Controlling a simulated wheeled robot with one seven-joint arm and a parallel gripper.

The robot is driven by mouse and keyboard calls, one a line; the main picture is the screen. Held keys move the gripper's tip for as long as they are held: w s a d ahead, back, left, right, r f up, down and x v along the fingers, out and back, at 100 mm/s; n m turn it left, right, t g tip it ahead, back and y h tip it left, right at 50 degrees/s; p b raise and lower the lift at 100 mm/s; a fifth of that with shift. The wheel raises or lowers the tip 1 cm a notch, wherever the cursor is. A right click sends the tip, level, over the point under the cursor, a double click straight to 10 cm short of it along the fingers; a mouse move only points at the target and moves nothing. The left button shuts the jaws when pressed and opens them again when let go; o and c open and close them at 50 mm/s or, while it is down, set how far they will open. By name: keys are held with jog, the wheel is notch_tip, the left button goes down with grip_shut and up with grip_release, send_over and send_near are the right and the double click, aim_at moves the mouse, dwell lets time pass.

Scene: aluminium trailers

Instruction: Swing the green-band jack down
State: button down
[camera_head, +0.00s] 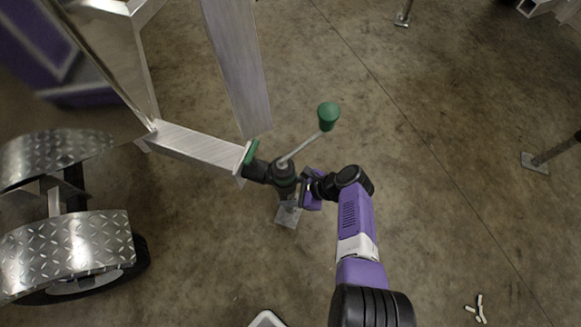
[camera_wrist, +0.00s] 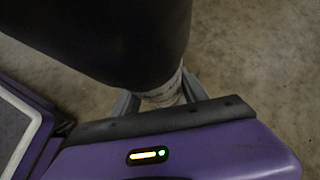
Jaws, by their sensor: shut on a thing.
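The green-band jack (camera_head: 284,173) is mounted by a dark pivot with a green band at the end of a trailer's aluminium beam. Its dark body hangs down with a square foot plate (camera_head: 288,217) below, close to the floor; whether it touches is unclear. Its crank arm ends in a green knob (camera_head: 328,117). My gripper (camera_head: 303,190) is at the right side of the jack, shut on it. In the wrist view the jack's dark tube (camera_wrist: 120,40) fills the top, with a paler inner tube between my fingers (camera_wrist: 160,95). The exact contact is partly hidden.
The trailer's beam (camera_head: 200,146) and tread-plate fender (camera_head: 75,245) with a wheel are at left. A slanted aluminium bar (camera_head: 237,65) rises behind the jack. Another jack foot (camera_head: 534,162) stands at far right. Small pale pieces (camera_head: 478,308) lie on the floor. Concrete at right is mostly clear.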

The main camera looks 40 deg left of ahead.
jog(key=shift+s+d+f+m+g, duration=0.1)
jog(key=shift+s+d+m+g, duration=0.2)
jog(key=shift+s+g, duration=0.3)
jog(key=shift+s, duration=0.2)
jog(key=c, duration=0.6)
grip_release()
jog(key=shift+w, duration=0.1)
jog(key=shift+d+r, duration=0.1)
jog(key=shift+r, duration=0.1)
jog(key=p+v, duration=0.4)
jog(key=v, duration=0.3)
jog(key=shift+w+d+r, duration=0.1)
jog(key=shift+w+r, duration=0.05)
